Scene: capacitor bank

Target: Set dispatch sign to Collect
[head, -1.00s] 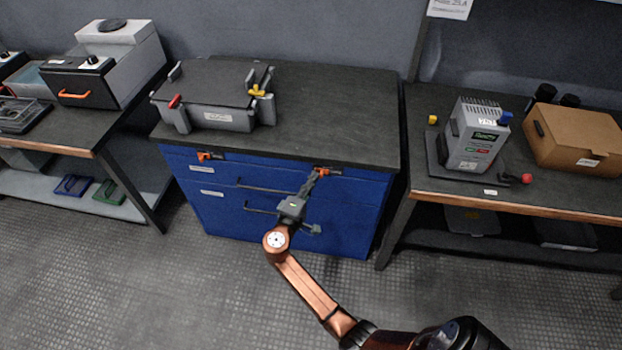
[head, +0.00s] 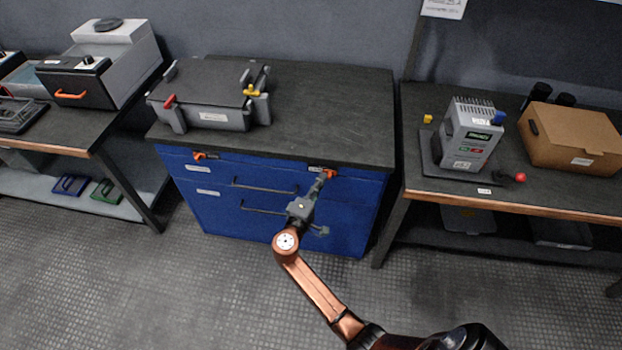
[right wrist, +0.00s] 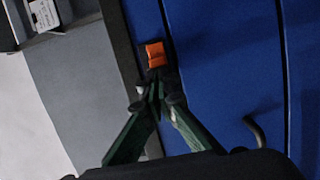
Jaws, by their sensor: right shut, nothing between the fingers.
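My right gripper (head: 321,181) is shut and empty in front of the blue cabinet, close to an orange piece (head: 331,174) at the top right of its front. In the right wrist view the closed fingertips (right wrist: 156,90) are at the dark base just below this orange piece (right wrist: 156,54); I cannot tell whether they touch. A second orange piece (head: 205,156) is at the upper left of the cabinet front. I cannot make out a sign reading Collect; small pale labels on the front are unreadable. My left gripper is not in view.
The blue cabinet (head: 215,210) has bar handles and a dark top (head: 330,110) bearing a grey fixture (head: 215,95). A right bench (head: 560,200) holds a grey device (head: 468,135) and a cardboard box (head: 570,138). A left bench holds a grey-black unit (head: 75,82). The floor in front is clear.

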